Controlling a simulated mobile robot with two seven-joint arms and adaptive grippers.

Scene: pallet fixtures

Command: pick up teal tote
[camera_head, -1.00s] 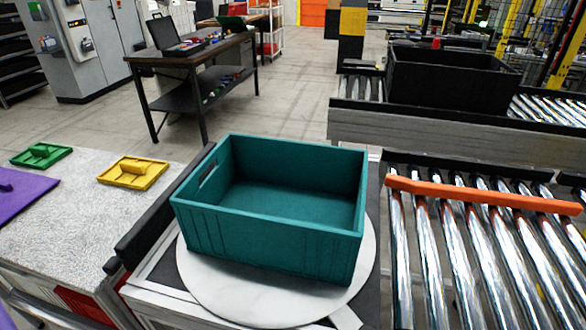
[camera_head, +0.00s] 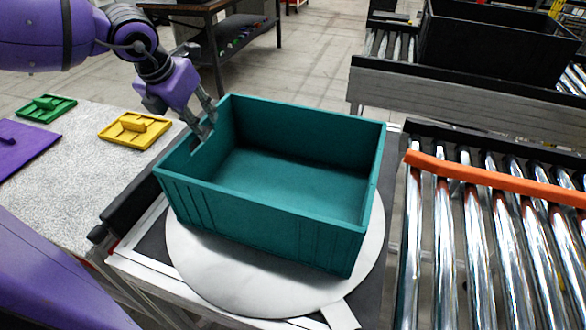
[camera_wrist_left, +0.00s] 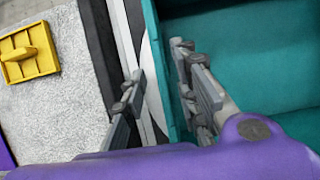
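The teal tote (camera_head: 270,218) is an empty open box standing upright on a round light-grey plate (camera_head: 215,279). My left gripper (camera_head: 206,127) reaches down at the tote's left end wall, by the handle slot. In the left wrist view the open gripper (camera_wrist_left: 158,64) has one finger outside this wall and one inside, with the tote's rim (camera_wrist_left: 155,65) between them. A gap shows on the outer side; whether the inner finger touches the wall is unclear. My right gripper is not in view.
A speckled table at left holds a yellow piece (camera_head: 134,129), a green piece (camera_head: 46,107) and a purple plate (camera_head: 22,148). A roller conveyor with an orange bar (camera_head: 490,180) lies close at right. A black tote (camera_head: 495,45) sits behind it.

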